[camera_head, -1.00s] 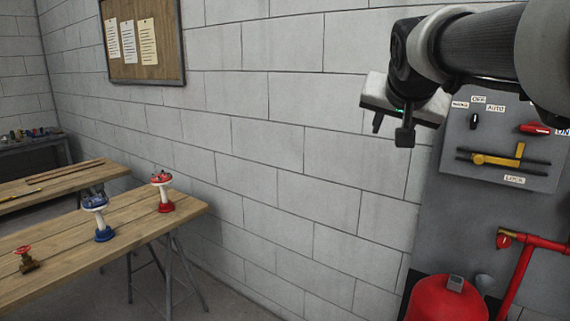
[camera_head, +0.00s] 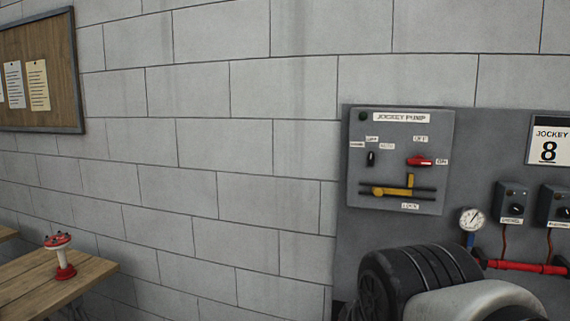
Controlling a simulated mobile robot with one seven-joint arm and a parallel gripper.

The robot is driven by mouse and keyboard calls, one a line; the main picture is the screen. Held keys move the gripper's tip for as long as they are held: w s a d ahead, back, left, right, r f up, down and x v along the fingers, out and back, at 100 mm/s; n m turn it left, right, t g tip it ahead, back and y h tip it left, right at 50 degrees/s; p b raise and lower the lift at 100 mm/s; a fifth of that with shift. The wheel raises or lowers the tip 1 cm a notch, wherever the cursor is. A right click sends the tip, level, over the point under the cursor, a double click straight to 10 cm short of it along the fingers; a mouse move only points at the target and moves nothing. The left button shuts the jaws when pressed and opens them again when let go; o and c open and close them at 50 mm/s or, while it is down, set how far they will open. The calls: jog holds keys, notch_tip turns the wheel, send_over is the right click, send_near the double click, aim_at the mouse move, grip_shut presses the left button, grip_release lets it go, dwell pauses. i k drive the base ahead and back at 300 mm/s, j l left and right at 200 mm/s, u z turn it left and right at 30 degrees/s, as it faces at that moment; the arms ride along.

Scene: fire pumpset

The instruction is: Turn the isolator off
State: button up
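The isolator is a red handle (camera_head: 420,161) on the right side of the grey jockey pump panel (camera_head: 360,199). It lies roughly horizontal, pointing at the ON label (camera_head: 442,162); an OFF label (camera_head: 420,139) is above it. A small black selector (camera_head: 370,158) sits to its left. A yellow lock slider (camera_head: 392,189) with an upright tab stands on dark rails just below the red handle, above the LOCK label (camera_head: 410,207). My arm fills the lower right, below the panel; my gripper is not in view.
A gauge (camera_head: 472,219), a red pipe (camera_head: 528,266) and grey control boxes (camera_head: 512,205) are right of the panel. A wooden table (camera_head: 55,290) with a red and white valve (camera_head: 60,257) stands at lower left.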

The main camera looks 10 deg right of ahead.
aim_at(418, 160)
jog(key=z, duration=0.95)
jog(key=l, duration=0.1)
